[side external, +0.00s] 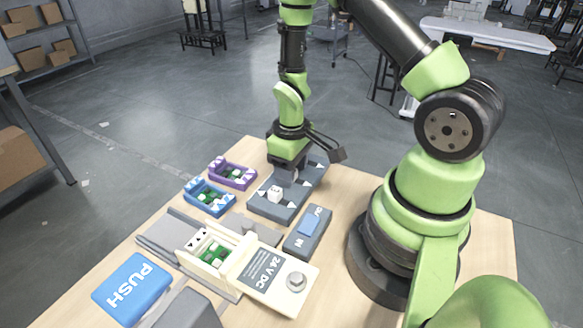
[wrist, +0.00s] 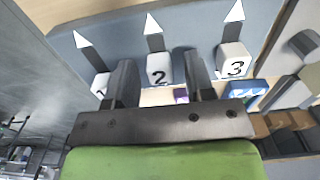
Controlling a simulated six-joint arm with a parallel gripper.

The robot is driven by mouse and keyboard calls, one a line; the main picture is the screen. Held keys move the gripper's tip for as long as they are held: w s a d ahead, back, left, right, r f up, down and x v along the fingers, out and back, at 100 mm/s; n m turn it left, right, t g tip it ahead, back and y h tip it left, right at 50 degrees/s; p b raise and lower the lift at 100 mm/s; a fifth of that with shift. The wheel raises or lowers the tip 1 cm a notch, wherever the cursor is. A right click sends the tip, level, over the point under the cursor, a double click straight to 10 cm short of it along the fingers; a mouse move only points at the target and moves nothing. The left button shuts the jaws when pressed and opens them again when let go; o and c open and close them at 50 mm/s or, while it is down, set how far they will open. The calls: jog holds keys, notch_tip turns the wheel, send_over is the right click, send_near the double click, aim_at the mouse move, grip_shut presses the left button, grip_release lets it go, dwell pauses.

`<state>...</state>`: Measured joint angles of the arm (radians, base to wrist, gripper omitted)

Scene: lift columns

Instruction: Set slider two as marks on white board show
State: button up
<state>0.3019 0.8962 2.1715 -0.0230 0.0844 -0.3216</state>
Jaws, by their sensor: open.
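The slider panel (side external: 262,207) is a grey-blue block with white arrow marks on the table. In the wrist view its white sliders 1 (wrist: 101,84), 2 (wrist: 158,72) and 3 (wrist: 234,60) stand in a row, each with a white arrow pointing away. My gripper (side external: 290,176) points down over the panel's far part. In the wrist view it is open (wrist: 157,75), with its fingers either side of slider 2; contact cannot be told. One white slider (side external: 274,193) shows outside the gripper in the side view. A cream housing (side external: 240,268) has a white part with dark marks (side external: 197,240), too small to read.
A purple tray (side external: 232,174) and a blue tray (side external: 209,197) holding green boards stand left of the panel. A grey-blue switch box (side external: 308,231) is nearer the camera. A blue PUSH button (side external: 132,286) lies at the table's front left. Room above the panel looks free.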

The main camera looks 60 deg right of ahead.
grip_shut()
jog(key=shift+w, duration=1.1)
grip_release()
notch_tip(320, 180, up, 10)
